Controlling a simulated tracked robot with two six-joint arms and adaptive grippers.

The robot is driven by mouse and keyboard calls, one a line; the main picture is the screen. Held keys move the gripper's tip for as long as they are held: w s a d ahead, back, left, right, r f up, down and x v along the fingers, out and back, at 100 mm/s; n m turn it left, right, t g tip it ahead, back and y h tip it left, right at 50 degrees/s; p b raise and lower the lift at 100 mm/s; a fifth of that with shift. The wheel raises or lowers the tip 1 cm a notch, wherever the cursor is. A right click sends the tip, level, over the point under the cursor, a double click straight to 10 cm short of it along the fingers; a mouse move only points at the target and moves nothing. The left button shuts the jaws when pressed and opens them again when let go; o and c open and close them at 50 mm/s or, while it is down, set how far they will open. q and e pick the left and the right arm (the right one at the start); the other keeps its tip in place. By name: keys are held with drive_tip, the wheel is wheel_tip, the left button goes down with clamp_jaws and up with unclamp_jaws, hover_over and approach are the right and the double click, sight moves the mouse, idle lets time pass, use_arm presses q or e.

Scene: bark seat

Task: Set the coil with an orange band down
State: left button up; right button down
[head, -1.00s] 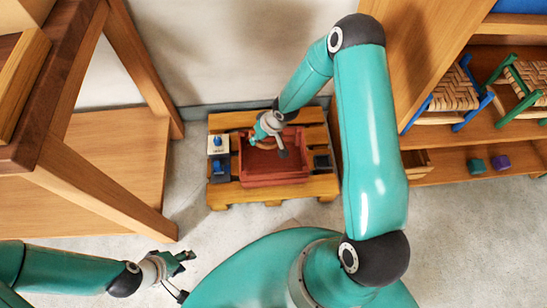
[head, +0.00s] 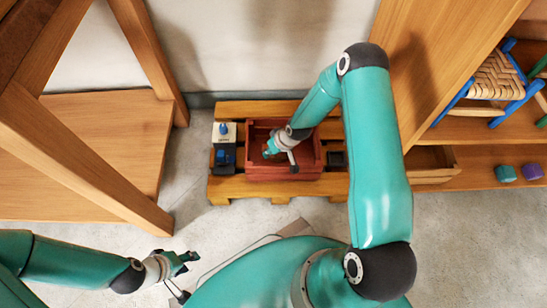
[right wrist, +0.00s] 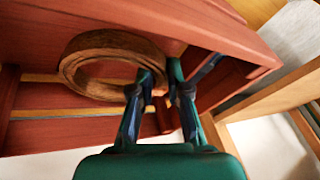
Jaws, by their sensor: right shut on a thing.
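A brown coil of bark strip (right wrist: 110,42) shows in the right wrist view, inside a red crate (right wrist: 60,135). Its band does not show clearly. My right gripper (right wrist: 160,78) is shut on the coil's near right rim, one finger on either side of the strip. In the head view my right gripper (head: 269,150) is inside the red crate (head: 317,150), and the coil is mostly hidden by the hand. I cannot tell whether the coil touches the crate floor. My left gripper (head: 188,273) is open and empty above the floor at lower left.
The crate stands on a wooden pallet (head: 228,190) beside a white box with a blue top (head: 223,132) and a dark blue item (head: 224,158). A wooden frame (head: 90,170) is at left.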

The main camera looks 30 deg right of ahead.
drive_tip(key=shift+f+b, duration=0.7)
drive_tip(key=shift+f, duration=1.15)
drive_tip(key=shift+f, duration=0.15)
drive_tip(key=c, duration=1.6)
unclamp_jaws()
drive_tip(key=o, duration=0.4)
drive_tip(key=shift+o, duration=0.2)
